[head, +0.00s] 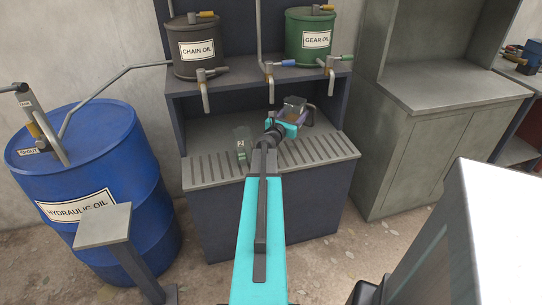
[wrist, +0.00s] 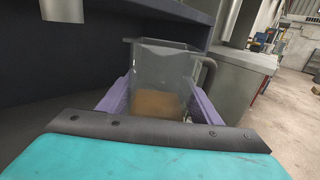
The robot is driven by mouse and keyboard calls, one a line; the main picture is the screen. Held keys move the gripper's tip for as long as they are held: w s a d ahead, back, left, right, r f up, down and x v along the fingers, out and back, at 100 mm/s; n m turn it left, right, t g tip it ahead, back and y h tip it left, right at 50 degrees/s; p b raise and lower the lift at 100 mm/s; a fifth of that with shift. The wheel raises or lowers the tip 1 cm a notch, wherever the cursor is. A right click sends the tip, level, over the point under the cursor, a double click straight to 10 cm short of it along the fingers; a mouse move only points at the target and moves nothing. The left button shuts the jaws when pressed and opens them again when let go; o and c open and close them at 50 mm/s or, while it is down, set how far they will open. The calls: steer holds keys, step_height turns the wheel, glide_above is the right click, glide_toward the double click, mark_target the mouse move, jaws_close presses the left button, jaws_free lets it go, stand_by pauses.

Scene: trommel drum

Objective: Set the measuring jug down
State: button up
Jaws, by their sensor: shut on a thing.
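The measuring jug (wrist: 162,72) is clear, with a brownish liquid in its lower part and a dark handle on its right side in the wrist view. It stands upright between the two purple fingers of my gripper (wrist: 160,105), which is shut on it. In the head view the jug (head: 294,107) is over the back of the slatted drip tray (head: 210,171), below the shelf taps. My gripper (head: 290,117) reaches it from the front. I cannot tell whether the jug's base touches the tray; my gripper and arm hide it.
A small clear vessel marked 2 (head: 241,147) stands on the tray left of my arm. Taps hang from the shelf above, beside the chain oil drum (head: 196,48) and gear oil drum (head: 310,35). A blue hydraulic oil barrel (head: 80,160) stands left. The tray's right part is clear.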

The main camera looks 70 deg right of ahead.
steer(key=shift+f, duration=0.1)
steer(key=shift+s+f, duration=0.1)
steer(key=shift+f, duration=2.9)
steer(key=shift+f, duration=0.15)
steer(key=shift+f, duration=1.75)
steer(key=shift+f, duration=0.1)
steer(key=o, duration=1.5)
steer(key=shift+w+a+b, duration=0.2)
steer(key=shift+a+b, duration=0.05)
steer(key=shift+a, duration=1.75)
steer(key=shift+w+a+b, duration=0.2)
steer(key=shift+a+b, duration=0.1)
steer(key=shift+a, duration=1.7)
steer(key=shift+w+a+b, duration=0.2)
steer(key=shift+a+b, duration=0.05)
steer(key=shift+a, duration=1.75)
